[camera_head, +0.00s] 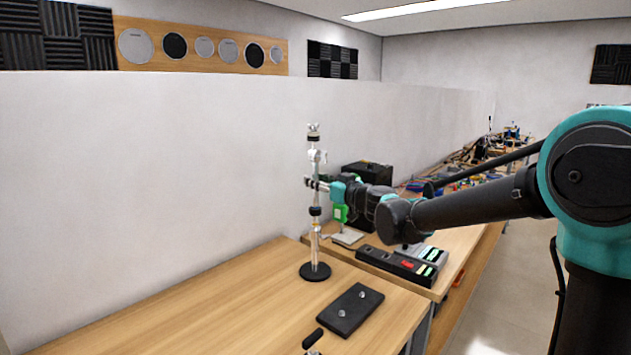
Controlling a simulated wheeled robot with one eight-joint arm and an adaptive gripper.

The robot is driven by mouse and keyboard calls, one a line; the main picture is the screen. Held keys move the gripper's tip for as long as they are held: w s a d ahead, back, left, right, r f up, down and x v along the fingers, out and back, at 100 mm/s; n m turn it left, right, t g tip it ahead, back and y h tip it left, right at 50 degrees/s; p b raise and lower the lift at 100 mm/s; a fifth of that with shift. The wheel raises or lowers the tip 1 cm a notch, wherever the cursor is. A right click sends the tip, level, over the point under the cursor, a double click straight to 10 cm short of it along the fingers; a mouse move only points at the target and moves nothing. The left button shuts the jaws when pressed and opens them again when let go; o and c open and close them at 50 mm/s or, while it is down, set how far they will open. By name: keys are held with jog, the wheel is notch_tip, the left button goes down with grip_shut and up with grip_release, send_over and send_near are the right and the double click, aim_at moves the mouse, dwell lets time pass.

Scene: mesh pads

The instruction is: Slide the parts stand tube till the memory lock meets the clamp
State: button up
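The parts stand (315,240) stands upright on the wooden table, on a round black base (315,272). Its slim silver tube carries a black collar (315,211) partway up, a silver clamp-like fitting (317,156) higher up, and a black and silver piece (314,132) at the top. Which of these is the memory lock is too small to tell. My gripper (314,183) reaches in from the right at the tube, between the black collar and the silver fitting. Its fingers overlap the tube and hide a short stretch of it; whether they press on it cannot be made out.
A black plate (343,310) with two small silver pieces lies in front of the stand. A dark tray (396,263), a green item (340,212) and a black case (368,172) are on the neighbouring bench. A white partition (150,190) runs behind. The table's left is clear.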

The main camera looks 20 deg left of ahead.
jog(key=shift+w+a, duration=0.3)
jog(key=shift+a, duration=0.2)
grip_shut()
